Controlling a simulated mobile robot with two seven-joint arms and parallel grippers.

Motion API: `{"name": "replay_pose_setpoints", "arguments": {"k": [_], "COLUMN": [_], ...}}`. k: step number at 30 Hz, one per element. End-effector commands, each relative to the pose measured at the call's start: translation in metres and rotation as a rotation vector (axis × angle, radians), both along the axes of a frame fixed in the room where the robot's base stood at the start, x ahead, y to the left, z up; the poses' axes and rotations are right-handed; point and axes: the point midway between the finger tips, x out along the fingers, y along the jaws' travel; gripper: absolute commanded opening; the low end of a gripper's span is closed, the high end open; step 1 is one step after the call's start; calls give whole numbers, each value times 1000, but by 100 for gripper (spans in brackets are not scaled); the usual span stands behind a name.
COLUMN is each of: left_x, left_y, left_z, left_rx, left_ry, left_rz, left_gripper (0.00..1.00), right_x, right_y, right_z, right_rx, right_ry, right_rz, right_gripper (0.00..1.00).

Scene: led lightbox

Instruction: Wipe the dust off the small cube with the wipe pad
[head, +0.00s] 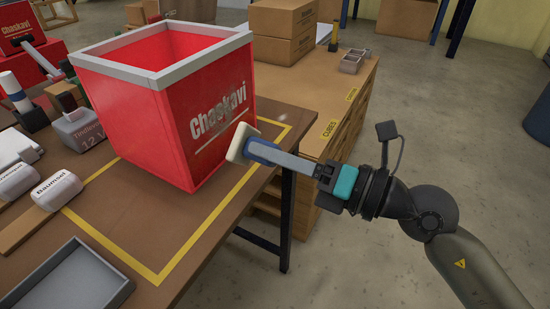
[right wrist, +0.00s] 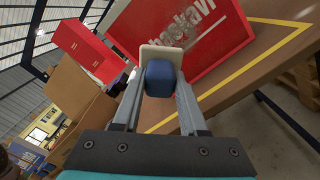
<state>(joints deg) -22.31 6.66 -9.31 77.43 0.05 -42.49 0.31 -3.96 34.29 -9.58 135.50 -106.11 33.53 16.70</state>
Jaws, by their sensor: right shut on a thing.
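The red cube (head: 125,120), an open-topped box with a grey rim and "Chaskavi" lettering, stands upright on the table inside a yellow outline. A greyish smear shows below the lettering on its right face; the cube also shows in the right wrist view (right wrist: 215,40). My right gripper (head: 285,160) is shut on the blue handle (right wrist: 160,78) of the wipe pad (head: 239,143). The pad's white plate (right wrist: 162,53) is at the cube's lettered right face, near its lower right part. I cannot tell whether it touches. My left gripper is not in view.
A grey tray (head: 70,281) lies at the front left. White labelled blocks (head: 56,190), a grey weight (head: 83,130) and another red box (head: 25,20) are at the left. A wooden cabinet (head: 320,95) with cardboard boxes (head: 283,18) stands behind. Open floor lies right.

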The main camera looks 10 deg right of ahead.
Motion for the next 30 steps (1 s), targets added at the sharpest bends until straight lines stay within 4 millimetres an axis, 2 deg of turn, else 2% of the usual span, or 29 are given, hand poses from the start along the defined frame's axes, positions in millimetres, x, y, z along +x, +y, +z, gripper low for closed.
{"name": "replay_pose_setpoints", "arguments": {"k": [15, 30], "left_x": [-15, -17], "left_y": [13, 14], "left_z": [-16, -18], "left_rx": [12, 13], "left_ry": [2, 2], "left_rz": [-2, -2], "left_gripper": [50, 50], "right_x": [29, 32], "right_y": [40, 46], "right_z": [2, 1], "right_rx": [2, 0], "right_ry": [0, 0], "right_rz": [4, 5], "right_gripper": [0, 0]}}
